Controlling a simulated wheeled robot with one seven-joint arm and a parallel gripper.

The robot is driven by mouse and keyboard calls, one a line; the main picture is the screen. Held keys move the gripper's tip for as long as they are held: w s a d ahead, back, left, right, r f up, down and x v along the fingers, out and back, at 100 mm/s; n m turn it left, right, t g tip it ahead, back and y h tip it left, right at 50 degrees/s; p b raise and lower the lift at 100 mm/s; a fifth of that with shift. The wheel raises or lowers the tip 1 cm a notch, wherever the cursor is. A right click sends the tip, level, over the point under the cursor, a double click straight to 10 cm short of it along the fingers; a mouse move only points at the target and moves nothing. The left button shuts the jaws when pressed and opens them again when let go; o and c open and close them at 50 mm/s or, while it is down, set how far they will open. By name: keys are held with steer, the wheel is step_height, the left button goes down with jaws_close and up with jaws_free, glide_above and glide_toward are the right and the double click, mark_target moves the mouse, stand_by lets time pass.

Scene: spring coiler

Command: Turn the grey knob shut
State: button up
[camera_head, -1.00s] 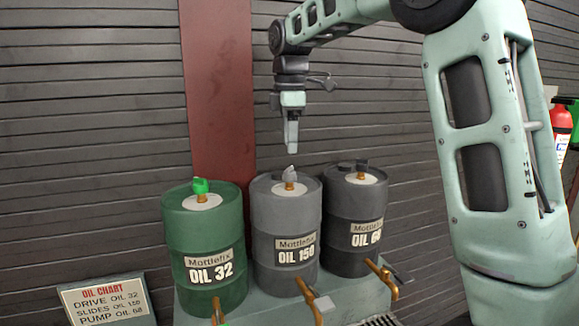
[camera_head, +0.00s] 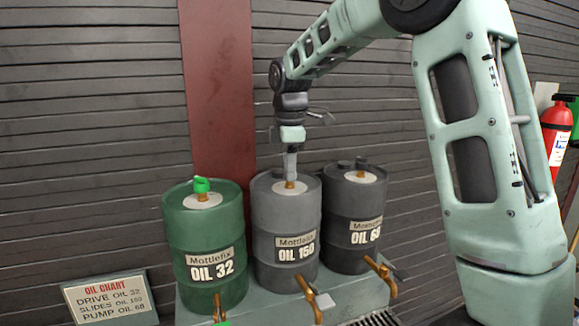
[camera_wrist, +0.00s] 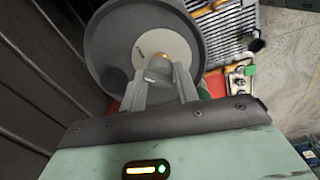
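The grey drum marked OIL 150 (camera_head: 287,225) stands in the middle of three drums. The grey knob sits on a brass stem on the pale disc of its lid. In the head view my gripper (camera_head: 291,172) points straight down over this knob and hides most of it. In the wrist view the grey knob (camera_wrist: 159,66) lies between my gripper's two fingers (camera_wrist: 160,78), one on each side. The fingers look spread, with a gap between them; firm contact with the knob does not show.
The green drum OIL 32 (camera_head: 205,245) with a green knob (camera_head: 201,185) stands left. A dark drum (camera_head: 350,210) with a dark knob stands close on the right. Brass taps (camera_head: 310,295) stick out in front. An oil chart sign (camera_head: 110,300) is at lower left.

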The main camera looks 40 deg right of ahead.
steer(key=shift+n, duration=0.3)
steer(key=n+p, duration=0.1)
steer(key=n, duration=0.2)
steer(key=shift+n+p, duration=0.35)
steer(key=shift+n, duration=0.05)
steer(key=n+p, duration=0.2)
steer(key=n, duration=0.2)
steer(key=shift+r+n, duration=0.1)
steer(key=shift+n, duration=0.2)
steer(key=n+p, duration=0.3)
steer(key=n, duration=0.3)
steer(key=shift+d+y, duration=0.1)
steer(key=shift+y, duration=0.2)
steer(key=shift+n+p, duration=0.9)
steer(key=shift+n, duration=0.7)
steer(key=o, duration=1)
steer(key=shift+c, duration=0.2)
